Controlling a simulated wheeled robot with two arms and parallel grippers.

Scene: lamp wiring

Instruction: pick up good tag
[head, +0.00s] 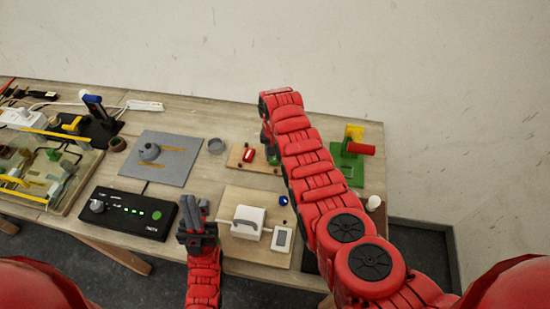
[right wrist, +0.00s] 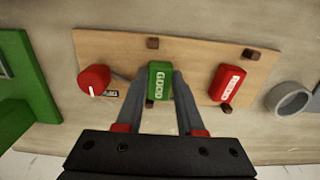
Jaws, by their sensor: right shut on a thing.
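The green good tag (right wrist: 160,82), lettered GOOD, is on a wooden board (right wrist: 110,50) in the right wrist view. My right gripper (right wrist: 159,88) is shut on it, one finger on each side. In the head view the green tag (head: 272,155) shows partly behind my right arm. A red tag (right wrist: 226,83) with white lettering sits beside it on the same board; it also shows in the head view (head: 249,155). My left gripper (head: 197,222) is over the front of the table, apart from the tags; its finger gap is unclear.
A red knob (right wrist: 93,80) is on the board beside the good tag. A grey ring (right wrist: 289,99) lies beyond the board. A green stand (head: 347,168) is at the right. A black control box (head: 128,213) and a grey plate (head: 160,160) are to the left.

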